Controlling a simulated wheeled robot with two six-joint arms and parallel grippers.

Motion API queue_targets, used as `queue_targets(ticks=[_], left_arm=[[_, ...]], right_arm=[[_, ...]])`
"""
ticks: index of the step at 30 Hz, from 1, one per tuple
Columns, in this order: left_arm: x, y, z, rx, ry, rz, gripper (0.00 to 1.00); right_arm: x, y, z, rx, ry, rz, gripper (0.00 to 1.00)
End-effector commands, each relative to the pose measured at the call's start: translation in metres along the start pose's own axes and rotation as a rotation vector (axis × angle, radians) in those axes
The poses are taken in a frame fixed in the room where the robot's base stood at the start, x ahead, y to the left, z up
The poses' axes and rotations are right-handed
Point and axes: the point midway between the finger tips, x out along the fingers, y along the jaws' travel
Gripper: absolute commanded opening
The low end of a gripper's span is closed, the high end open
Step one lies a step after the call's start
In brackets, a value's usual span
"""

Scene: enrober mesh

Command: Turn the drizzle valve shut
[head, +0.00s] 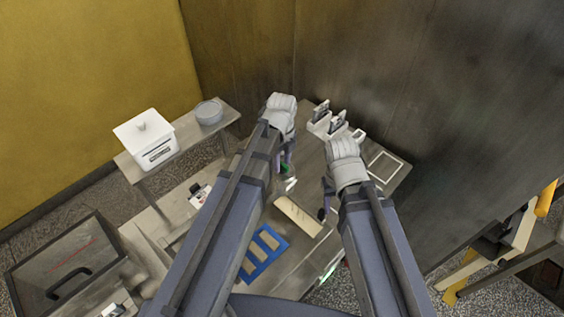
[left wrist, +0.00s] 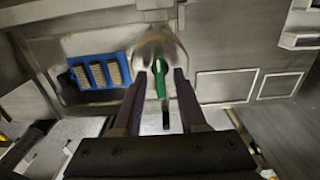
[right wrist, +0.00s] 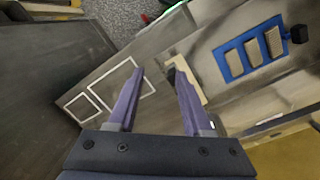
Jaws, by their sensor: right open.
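The drizzle valve's green handle (left wrist: 160,78) shows in the left wrist view, in front of a rounded metal body (left wrist: 160,45). My left gripper (left wrist: 161,78) is open, with one finger on each side of the handle; I cannot tell whether either finger touches it. In the head view only a bit of the green handle (head: 285,168) shows beside my left gripper (head: 287,163), and the arm hides the rest. My right gripper (head: 326,200) is open and empty above the bench; its spread fingers also show in the right wrist view (right wrist: 157,74).
A blue frame (head: 275,236) and a beige strip (head: 298,216) lie on the metal bench near my arms. A small rack (head: 330,122) stands at the back. A white lidded box (head: 145,140) and round grey plates (head: 209,112) sit on a side shelf. A dark wall borders the right.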

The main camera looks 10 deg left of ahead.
Motion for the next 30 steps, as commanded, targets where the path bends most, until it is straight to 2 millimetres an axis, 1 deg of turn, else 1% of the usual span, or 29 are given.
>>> queue_targets(ticks=[1, 10, 25, 30], left_arm=[[0.0, 0.0, 0.0, 0.0, 0.0, 0.0, 0.34], [0.0, 0.0, 0.0, 0.0, 0.0, 0.0, 0.0], [0.0001, 0.0, 0.0, -0.005, 0.0, 0.0, 0.0], [0.0001, 0.0, 0.0, -0.049, 0.0, 0.0, 0.0]], right_arm=[[0.0, 0.0, 0.0, 0.0, 0.0, 0.0, 0.5], [0.0, 0.0, 0.0, 0.0, 0.0, 0.0, 0.5], [0.0001, 0.0, 0.0, 0.0, 0.0, 0.0, 0.5], [0.0001, 0.0, 0.0, 0.0, 0.0, 0.0, 0.5]])
